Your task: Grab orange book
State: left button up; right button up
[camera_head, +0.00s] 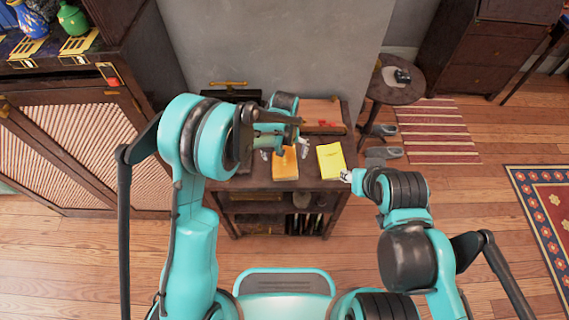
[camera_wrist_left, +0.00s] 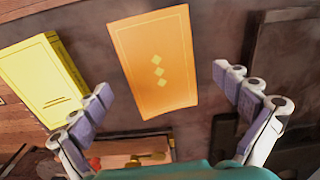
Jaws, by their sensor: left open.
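The orange book (camera_head: 285,170) lies flat on the small dark wooden cabinet, its front edge near the cabinet's front.
A yellow book (camera_head: 331,161) lies to the right of the orange one, with a gap between them. A wooden tray with red items (camera_head: 325,124) is at the back of the cabinet (camera_head: 310,182). A round side table (camera_head: 398,88) stands to the right. The grey wall is behind.

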aim_at(284, 163)
pick_arm(q)
notch_tip(284, 163, down, 3)
jog(key=shift+r+b, duration=0.2)
jog(key=shift+b, duration=0.1)
jog(key=shift+c, duration=1.3)
jog(key=c, duration=1.1)
jog(key=shift+r, duration=0.1)
